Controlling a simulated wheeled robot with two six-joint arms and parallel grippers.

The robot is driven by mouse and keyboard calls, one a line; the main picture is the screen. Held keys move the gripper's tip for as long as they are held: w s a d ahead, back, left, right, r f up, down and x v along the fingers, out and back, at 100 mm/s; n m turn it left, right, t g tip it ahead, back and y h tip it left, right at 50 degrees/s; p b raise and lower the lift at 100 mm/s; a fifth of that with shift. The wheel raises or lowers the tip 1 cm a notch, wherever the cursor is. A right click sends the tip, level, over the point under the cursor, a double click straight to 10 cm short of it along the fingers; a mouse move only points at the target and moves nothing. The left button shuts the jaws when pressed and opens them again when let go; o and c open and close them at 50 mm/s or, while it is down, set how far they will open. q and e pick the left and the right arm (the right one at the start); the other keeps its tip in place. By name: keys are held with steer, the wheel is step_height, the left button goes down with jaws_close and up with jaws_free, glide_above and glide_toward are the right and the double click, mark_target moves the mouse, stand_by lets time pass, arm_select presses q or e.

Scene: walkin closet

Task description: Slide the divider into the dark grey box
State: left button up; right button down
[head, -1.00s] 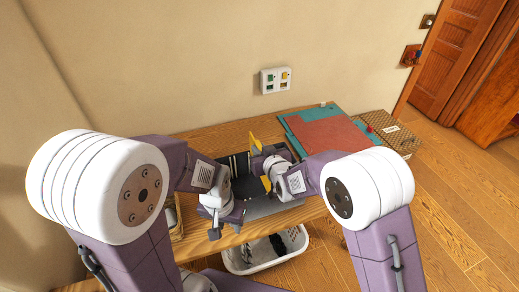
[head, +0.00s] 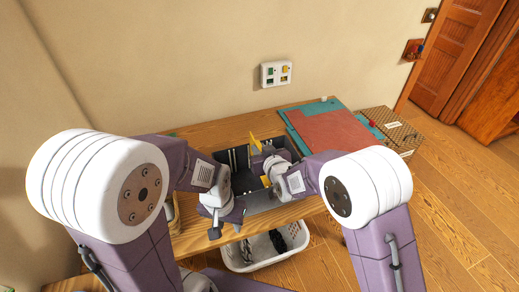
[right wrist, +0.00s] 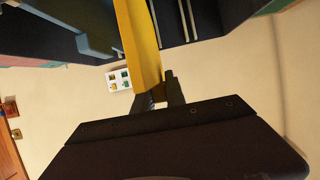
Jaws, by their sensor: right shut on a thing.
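The yellow divider (head: 254,142) is partly hidden behind my right gripper (head: 263,156) in the head view. In the right wrist view the divider (right wrist: 141,45) runs up from between the fingers of my right gripper (right wrist: 160,97), which is shut on it. The dark grey box (head: 222,157) stands on the wooden bench, with pale slot strips on its inner wall. The divider is over the box; how far it reaches in is hidden by my arms. My left gripper (head: 214,231) is at the box's near left; its fingers are too small to read.
A teal mat with a red-brown panel (head: 331,133) lies on the bench (head: 205,131) at the right. A perforated box (head: 399,132) stands beyond it. A white basket (head: 292,243) with dark contents is below the bench. A switch plate (head: 275,74) is on the wall.

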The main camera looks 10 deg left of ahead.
steer(key=shift+f+b, duration=0.65)
steer(key=shift+f, duration=0.3)
steer(key=shift+f+b, duration=2.25)
steer(key=shift+f, duration=0.25)
steer(key=shift+f+b, duration=0.25)
steer(key=shift+b, duration=0.2)
steer(key=c, duration=1.3)
jaws_free()
